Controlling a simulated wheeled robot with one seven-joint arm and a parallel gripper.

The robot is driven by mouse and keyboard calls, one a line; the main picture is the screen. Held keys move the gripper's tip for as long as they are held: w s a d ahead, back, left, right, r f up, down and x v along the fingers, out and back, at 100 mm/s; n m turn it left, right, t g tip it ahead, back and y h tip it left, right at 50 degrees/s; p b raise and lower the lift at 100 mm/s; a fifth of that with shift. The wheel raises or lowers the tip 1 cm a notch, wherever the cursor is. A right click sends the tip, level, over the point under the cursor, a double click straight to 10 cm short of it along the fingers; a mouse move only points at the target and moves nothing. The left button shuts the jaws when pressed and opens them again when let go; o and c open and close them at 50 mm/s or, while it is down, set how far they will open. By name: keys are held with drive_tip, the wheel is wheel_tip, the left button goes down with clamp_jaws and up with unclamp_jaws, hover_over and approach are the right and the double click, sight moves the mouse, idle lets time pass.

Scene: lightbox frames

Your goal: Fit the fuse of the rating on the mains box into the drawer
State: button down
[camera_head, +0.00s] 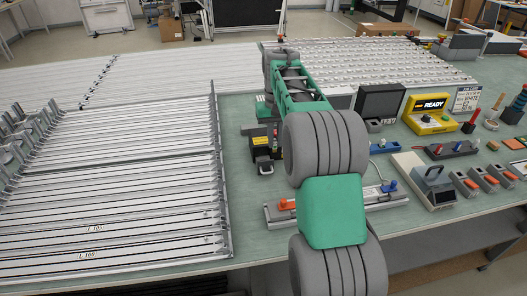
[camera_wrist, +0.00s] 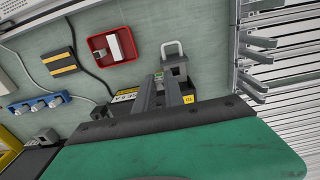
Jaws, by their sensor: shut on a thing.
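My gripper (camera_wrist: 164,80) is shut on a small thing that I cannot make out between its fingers. In the wrist view the fingertips are close beside a grey block (camera_wrist: 178,68) with a pale loop handle (camera_wrist: 172,46), which looks like the drawer. I cannot tell whether they touch. A black box with yellow labels (camera_wrist: 188,99), seemingly the mains box, is mostly hidden behind my fingers; its rating is not readable. In the head view this box (camera_head: 259,143) stands left of my arm, and my fingertips are hidden. No fuse shows clearly.
A red tray (camera_wrist: 133,50) with a pale block, a black box with a yellow stripe (camera_wrist: 60,62) and a blue strip (camera_wrist: 37,104) lie nearby. A yellow READY device (camera_head: 430,112) and a rail with an orange part (camera_head: 280,212) are on the bench. Large slatted panels (camera_head: 110,190) fill the left.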

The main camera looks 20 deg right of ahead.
drive_tip(key=w+f, duration=0.1)
drive_tip(key=w+a+f, duration=0.1)
drive_tip(key=f, duration=0.1)
drive_tip(key=w+a+f, duration=0.1)
drive_tip(key=shift+f+p, duration=0.3)
drive_tip(key=shift+w+a+f, duration=0.1)
drive_tip(key=shift+w+f, duration=0.05)
drive_tip(key=shift+f, duration=0.95)
drive_tip(key=shift+w+a+f, duration=0.1)
drive_tip(key=shift+f, duration=0.95)
drive_tip(key=c, duration=1.4)
unclamp_jaws()
drive_tip(key=shift+c, duration=0.2)
drive_tip(key=s+a+r, duration=0.1)
drive_tip(key=s+r, duration=0.1)
drive_tip(key=r, duration=0.5)
drive_tip(key=s+a+r, duration=0.1)
drive_tip(key=a+r, duration=0.1)
drive_tip(key=r, duration=0.6)
drive_tip(key=s+a+f+t, duration=0.1)
drive_tip(key=s+a+f, duration=0.1)
drive_tip(key=s, duration=0.6)
drive_tip(key=s+a+f+n+t, duration=0.1)
drive_tip(key=s+a+f, duration=0.2)
drive_tip(key=s, duration=0.5)
drive_tip(key=s+a+f+n+t, duration=0.1)
drive_tip(key=s+a, duration=0.3)
drive_tip(key=s, duration=0.5)
drive_tip(key=shift+a+f, duration=0.3)
drive_tip(key=shift+f, duration=0.6)
